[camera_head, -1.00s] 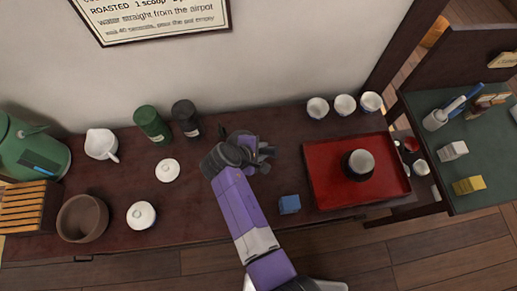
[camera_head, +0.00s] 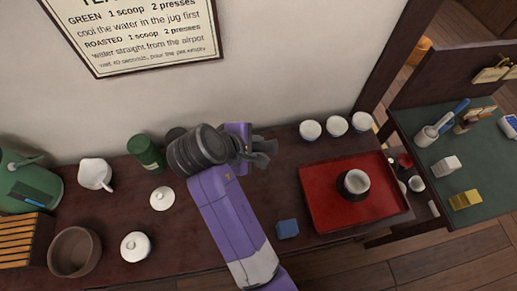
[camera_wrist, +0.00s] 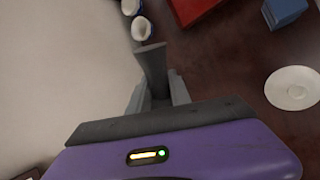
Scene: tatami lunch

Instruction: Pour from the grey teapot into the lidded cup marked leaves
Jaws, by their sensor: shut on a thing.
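My gripper (camera_head: 262,150) is above the back middle of the dark counter, and it also shows in the wrist view (camera_wrist: 156,92). Its fingers are shut on a grey bar with a flared end (camera_wrist: 151,62), which looks like the grey teapot's handle. The teapot's body is not visible. A white lidded cup (camera_head: 135,246) stands at the left front of the counter. A smaller white round lid or lidded cup (camera_head: 162,198) is behind it. A white disc (camera_wrist: 292,88) lies at the right of the wrist view. No leaf marking is readable.
A red tray (camera_head: 318,208) with a dark-and-white cup (camera_head: 354,183) is to the right, beside a blue block (camera_head: 287,228). Several white cups (camera_head: 336,126) line the back. A green canister (camera_head: 146,153), white jug (camera_head: 95,173) and brown bowl (camera_head: 75,252) are left.

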